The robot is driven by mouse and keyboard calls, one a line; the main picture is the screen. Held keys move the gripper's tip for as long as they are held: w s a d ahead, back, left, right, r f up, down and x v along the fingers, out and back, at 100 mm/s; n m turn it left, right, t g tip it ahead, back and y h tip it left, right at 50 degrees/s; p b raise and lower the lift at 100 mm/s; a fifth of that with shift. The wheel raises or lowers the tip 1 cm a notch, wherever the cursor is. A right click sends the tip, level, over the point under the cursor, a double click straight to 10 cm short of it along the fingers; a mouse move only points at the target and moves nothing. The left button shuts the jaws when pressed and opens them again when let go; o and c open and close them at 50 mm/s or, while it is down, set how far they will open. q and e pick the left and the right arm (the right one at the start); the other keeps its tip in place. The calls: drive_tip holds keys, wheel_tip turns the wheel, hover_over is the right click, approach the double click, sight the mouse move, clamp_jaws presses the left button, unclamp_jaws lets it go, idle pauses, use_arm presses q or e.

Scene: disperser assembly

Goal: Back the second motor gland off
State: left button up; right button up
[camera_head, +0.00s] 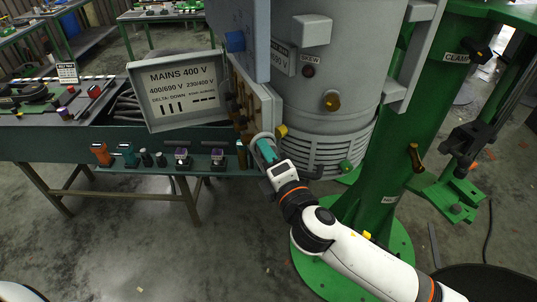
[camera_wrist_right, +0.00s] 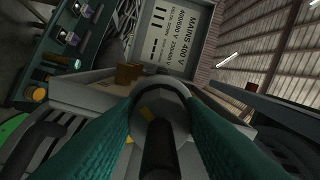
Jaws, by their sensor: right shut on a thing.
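The motor is the big grey cylinder (camera_head: 330,95) with a terminal box (camera_head: 255,98) on its left side. My right gripper (camera_head: 266,148) is at the lower end of that box, beside the motor. In the right wrist view its two teal fingers (camera_wrist_right: 160,115) close from both sides on a round grey gland (camera_wrist_right: 160,92). A dark cylindrical piece runs from the gland towards the camera. The fingers hide the gland's sides, and its thread is not visible. I cannot tell which gland of the box this is. My left gripper is not in view.
An open lid marked MAINS 400 V (camera_head: 178,90) stands left of the box. A green shelf (camera_head: 165,168) below carries several tools and small parts. The green column (camera_head: 385,150) with a clamp stands right of the motor. Floor in front is mostly clear.

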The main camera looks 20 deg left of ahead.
drive_tip(key=shift+f+n, duration=0.1)
drive_tip(key=shift+n, duration=0.2)
idle(0.4)
drive_tip(key=o, duration=1)
drive_tip(key=shift+s+d, duration=0.35)
drive_tip(key=b+v, duration=0.4)
drive_tip(key=v, duration=0.7)
drive_tip(key=shift+w, duration=0.1)
